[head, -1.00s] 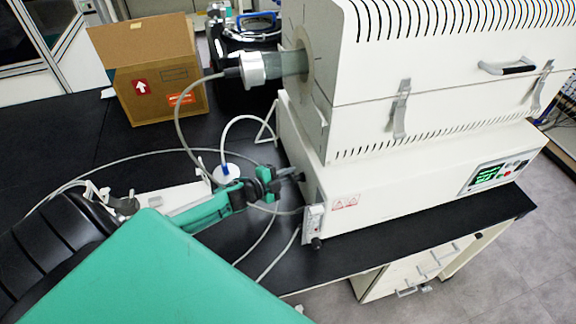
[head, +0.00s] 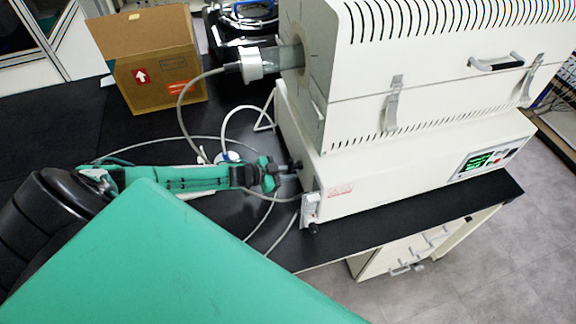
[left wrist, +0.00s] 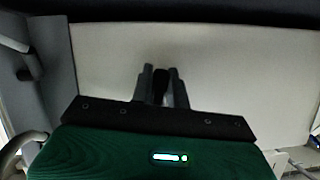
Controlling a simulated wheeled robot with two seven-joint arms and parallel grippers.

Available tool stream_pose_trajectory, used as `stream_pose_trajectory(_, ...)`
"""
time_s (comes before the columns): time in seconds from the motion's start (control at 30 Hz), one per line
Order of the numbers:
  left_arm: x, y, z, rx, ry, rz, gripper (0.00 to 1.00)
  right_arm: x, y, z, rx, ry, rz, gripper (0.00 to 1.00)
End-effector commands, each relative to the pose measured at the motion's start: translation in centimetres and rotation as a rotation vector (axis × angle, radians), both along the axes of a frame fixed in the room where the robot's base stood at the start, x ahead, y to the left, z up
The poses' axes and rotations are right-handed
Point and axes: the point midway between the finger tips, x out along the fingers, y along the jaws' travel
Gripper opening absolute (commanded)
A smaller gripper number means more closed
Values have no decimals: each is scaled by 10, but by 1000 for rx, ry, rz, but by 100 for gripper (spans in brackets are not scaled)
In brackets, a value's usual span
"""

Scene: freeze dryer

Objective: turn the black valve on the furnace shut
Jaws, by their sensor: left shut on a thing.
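The furnace (head: 400,155) is a large off-white box unit on the black bench, with a tube out of its upper left end. The black valve (head: 297,166) is on the lower left end of its base. My left gripper (head: 285,172) is at that end, its fingers at the valve. In the left wrist view, the two grey fingers of my left gripper (left wrist: 162,92) are shut on the black valve (left wrist: 161,80), which shows as a dark piece between them against the pale furnace wall (left wrist: 220,60). The valve's exact angle is hard to tell. My right gripper is not in view.
A cardboard box (head: 158,85) stands at the back left of the bench. A grey hose (head: 180,105) and a white tube loop around the gripper. A power socket (head: 311,208) is on the furnace's front corner. The bench's front edge is close below.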

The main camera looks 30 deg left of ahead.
Motion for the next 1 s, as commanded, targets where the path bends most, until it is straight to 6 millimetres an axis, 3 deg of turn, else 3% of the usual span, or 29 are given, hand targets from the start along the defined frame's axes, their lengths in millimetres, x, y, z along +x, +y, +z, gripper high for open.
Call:
stream_pose_trajectory(0.4, -4, -5, -1, -129, 110, 0, 0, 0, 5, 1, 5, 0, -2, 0)
stream_pose_trajectory(0.93, -5, -6, 0, -145, 123, 1, 0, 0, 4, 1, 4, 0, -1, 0)
stream_pose_trajectory(0.97, -5, -6, 0, -146, 123, 0, 22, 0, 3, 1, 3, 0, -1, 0)
stream_pose_trajectory(1.0, -5, -6, 0, -146, 123, 0, 30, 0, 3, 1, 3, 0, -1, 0)
